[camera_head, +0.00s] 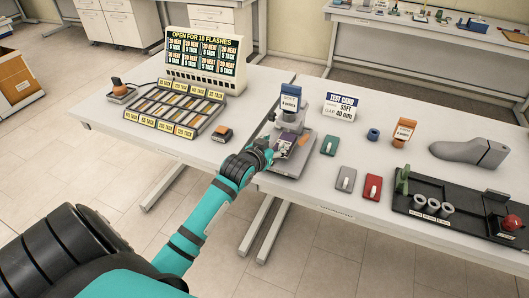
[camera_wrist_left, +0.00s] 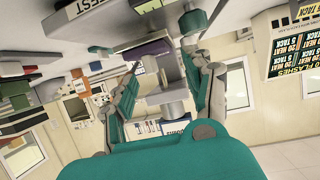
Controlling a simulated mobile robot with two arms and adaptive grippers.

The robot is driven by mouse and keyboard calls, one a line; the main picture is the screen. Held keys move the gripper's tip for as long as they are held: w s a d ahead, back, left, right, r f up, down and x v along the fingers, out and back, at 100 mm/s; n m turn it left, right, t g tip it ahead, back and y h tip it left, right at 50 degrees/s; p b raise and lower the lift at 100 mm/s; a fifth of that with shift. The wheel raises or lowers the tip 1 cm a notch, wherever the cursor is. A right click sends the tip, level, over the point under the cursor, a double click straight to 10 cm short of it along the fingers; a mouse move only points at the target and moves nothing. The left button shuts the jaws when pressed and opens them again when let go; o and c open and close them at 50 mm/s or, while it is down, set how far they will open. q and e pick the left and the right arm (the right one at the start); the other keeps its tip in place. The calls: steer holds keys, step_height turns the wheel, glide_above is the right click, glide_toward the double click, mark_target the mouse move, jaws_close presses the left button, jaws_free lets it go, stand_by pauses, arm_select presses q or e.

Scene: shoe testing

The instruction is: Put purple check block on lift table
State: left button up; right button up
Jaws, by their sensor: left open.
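A small purple block (camera_head: 284,141) shows at the grey lift table (camera_head: 292,163), beneath a grey-purple test device (camera_head: 290,119) with a blue sign. Its check pattern is too small to make out. My left gripper (camera_head: 268,152) is open at the left edge of the lift table, close beside the purple block; whether they touch cannot be told. The left wrist view is upside down and shows the two green-padded fingers (camera_wrist_left: 165,80) spread apart. Grey device parts lie between and beyond them. A purple block (camera_wrist_left: 147,48) appears left of these parts there. My right gripper is out of view.
Green (camera_head: 329,146), grey (camera_head: 346,178) and red (camera_head: 372,187) blocks lie right of the device. A test card sign (camera_head: 341,106) stands behind. A rack of sample tiles (camera_head: 175,108) is left, a shoe form (camera_head: 470,152) and black tray (camera_head: 455,220) far right.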

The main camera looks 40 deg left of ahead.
arm_select(q)
steer(key=b+v, duration=0.1)
steer(key=v, duration=0.8)
steer(key=shift+s, duration=0.35)
